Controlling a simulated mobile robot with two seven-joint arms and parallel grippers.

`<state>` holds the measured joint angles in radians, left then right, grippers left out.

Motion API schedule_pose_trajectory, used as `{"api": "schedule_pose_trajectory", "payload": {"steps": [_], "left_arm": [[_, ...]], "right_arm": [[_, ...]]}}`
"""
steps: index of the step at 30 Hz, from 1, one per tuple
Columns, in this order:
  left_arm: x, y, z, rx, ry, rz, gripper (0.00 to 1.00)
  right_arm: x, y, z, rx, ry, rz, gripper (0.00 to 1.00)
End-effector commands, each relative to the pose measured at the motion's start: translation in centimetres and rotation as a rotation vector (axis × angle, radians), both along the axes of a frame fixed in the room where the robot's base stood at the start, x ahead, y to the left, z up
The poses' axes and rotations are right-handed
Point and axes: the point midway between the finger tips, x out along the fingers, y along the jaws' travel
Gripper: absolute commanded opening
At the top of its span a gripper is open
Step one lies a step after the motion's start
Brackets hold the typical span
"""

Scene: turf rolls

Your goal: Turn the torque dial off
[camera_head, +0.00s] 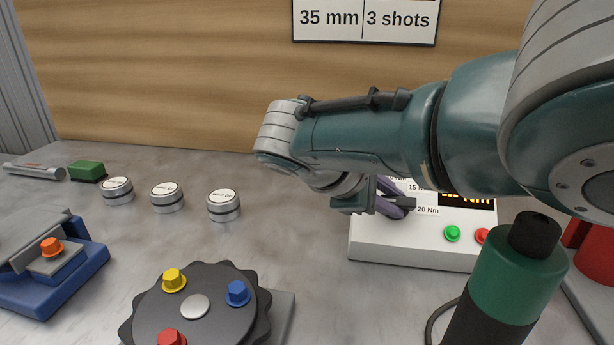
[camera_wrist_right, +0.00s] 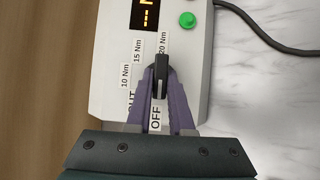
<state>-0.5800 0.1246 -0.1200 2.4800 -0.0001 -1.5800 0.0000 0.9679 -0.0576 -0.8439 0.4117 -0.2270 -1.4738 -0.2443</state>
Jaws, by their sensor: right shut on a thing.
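The torque dial is a black knob (camera_wrist_right: 161,70) on the white control box (camera_wrist_right: 196,100). Labels 10 Nm, 15 Nm, 20 Nm and OFF stand around it. My right gripper (camera_wrist_right: 160,88) has its two purple fingers shut on the knob, one on each side. The knob lies lengthwise towards the 20 Nm label, with OFF on the side of my wrist. In the head view, my right gripper (camera_head: 392,204) is at the left part of the box (camera_head: 405,244), and my arm hides much of the dial and display. My left gripper is not in view.
Green (camera_head: 452,233) and red (camera_head: 482,236) buttons sit on the box front, close to my right gripper. A green-and-black tool (camera_head: 515,280) stands in front. A dark turntable (camera_head: 205,325) with coloured caps is front left. Several silver discs (camera_head: 167,198) lie behind it.

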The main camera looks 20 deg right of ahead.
Motion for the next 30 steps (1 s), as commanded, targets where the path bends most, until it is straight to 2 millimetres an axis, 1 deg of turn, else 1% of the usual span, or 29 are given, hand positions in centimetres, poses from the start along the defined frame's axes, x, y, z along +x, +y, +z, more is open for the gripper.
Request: {"api": "schedule_pose_trajectory", "payload": {"steps": [11,12,19,20,26,30], "left_arm": [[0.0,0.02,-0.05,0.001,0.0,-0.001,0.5],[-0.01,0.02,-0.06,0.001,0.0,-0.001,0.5],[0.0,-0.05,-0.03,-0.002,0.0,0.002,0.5],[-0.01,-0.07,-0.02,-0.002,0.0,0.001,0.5],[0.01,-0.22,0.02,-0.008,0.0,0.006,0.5],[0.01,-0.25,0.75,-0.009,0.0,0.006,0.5]], "right_arm": [[-0.02,0.0,-0.25,0.0,0.004,0.008,0.0],[-0.02,0.0,-0.26,0.0,0.004,0.008,0.22],[-0.01,-0.01,-0.16,-0.001,0.003,0.006,0.48],[-0.01,0.0,-0.14,-0.001,0.003,0.006,0.5],[0.0,0.01,-0.06,-0.002,0.002,0.005,0.5],[-0.14,0.7,0.71,-0.001,0.002,0.007,0.5]]}}
